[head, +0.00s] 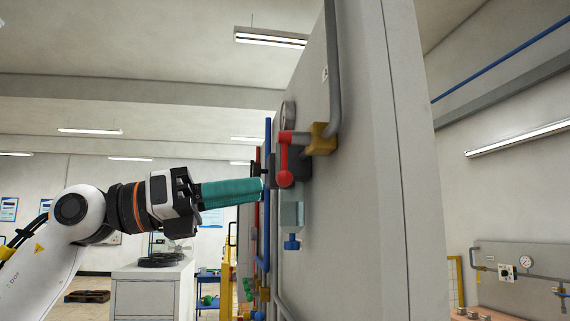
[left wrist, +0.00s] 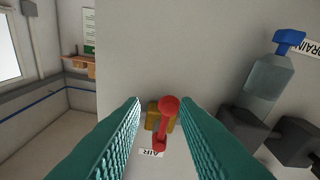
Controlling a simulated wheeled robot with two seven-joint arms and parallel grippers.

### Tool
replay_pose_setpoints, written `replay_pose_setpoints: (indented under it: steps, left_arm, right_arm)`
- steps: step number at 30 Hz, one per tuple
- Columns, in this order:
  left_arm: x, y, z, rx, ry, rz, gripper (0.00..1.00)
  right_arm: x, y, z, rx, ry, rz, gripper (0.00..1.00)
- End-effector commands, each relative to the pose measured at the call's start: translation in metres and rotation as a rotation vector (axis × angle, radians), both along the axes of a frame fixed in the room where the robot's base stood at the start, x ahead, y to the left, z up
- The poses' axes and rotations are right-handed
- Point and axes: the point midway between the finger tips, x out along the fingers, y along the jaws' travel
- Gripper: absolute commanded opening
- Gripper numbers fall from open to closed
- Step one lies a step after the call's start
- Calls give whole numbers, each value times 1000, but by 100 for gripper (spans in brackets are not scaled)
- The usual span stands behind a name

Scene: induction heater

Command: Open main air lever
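The red main air lever (head: 284,160) is on a yellow brass fitting (head: 322,139) on the side of the grey cabinet. In the head view it hangs roughly vertical, with a round red end at the bottom. My left gripper (head: 262,188) reaches in from the left, its teal fingers pointing at the panel near the lever. In the left wrist view, the open fingers (left wrist: 161,104) stand either side of the red lever (left wrist: 168,108), with gaps visible. Whether the fingertips reach lever depth is unclear. An upside-down AIR label (left wrist: 151,153) sits beside it. My right gripper is not in view.
A clear filter bowl with a blue drain knob (head: 292,243) hangs below the lever; it also shows in the left wrist view (left wrist: 268,80). A gauge (head: 287,114) and a blue pipe (head: 267,150) are close by. The grey panel (left wrist: 200,45) has bare room.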

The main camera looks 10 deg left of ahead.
Motion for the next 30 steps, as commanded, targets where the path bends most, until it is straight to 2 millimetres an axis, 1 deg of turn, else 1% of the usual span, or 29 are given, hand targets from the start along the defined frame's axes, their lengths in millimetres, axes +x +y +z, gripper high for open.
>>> replay_pose_setpoints:
  steps: [1, 3, 6, 9, 11, 14, 24, 27, 30]
  left_arm:
    - [-8, 12, 16, 65, -42, 55, 28]
    - [-14, 25, 27, 140, -70, 114, 28]
    - [-22, 39, 38, 207, -92, 175, 28]
    - [-24, 45, 43, 238, -99, 205, 28]
    - [-22, 43, 44, 245, -99, 210, 28]
    - [-16, 32, 44, 248, -98, 210, 28]
    - [16, -27, 46, 246, -99, 205, 28]
    - [23, -41, 46, 246, -100, 205, 28]
    - [29, -50, 45, 244, -101, 208, 28]
  right_arm:
    - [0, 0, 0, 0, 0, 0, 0]
    - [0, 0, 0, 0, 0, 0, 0]
    - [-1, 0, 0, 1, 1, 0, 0]
    - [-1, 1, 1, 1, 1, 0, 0]
    - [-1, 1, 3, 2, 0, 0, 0]
    - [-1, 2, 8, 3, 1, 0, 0]
    - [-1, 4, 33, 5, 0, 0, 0]
    - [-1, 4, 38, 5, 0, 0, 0]
    - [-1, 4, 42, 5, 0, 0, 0]
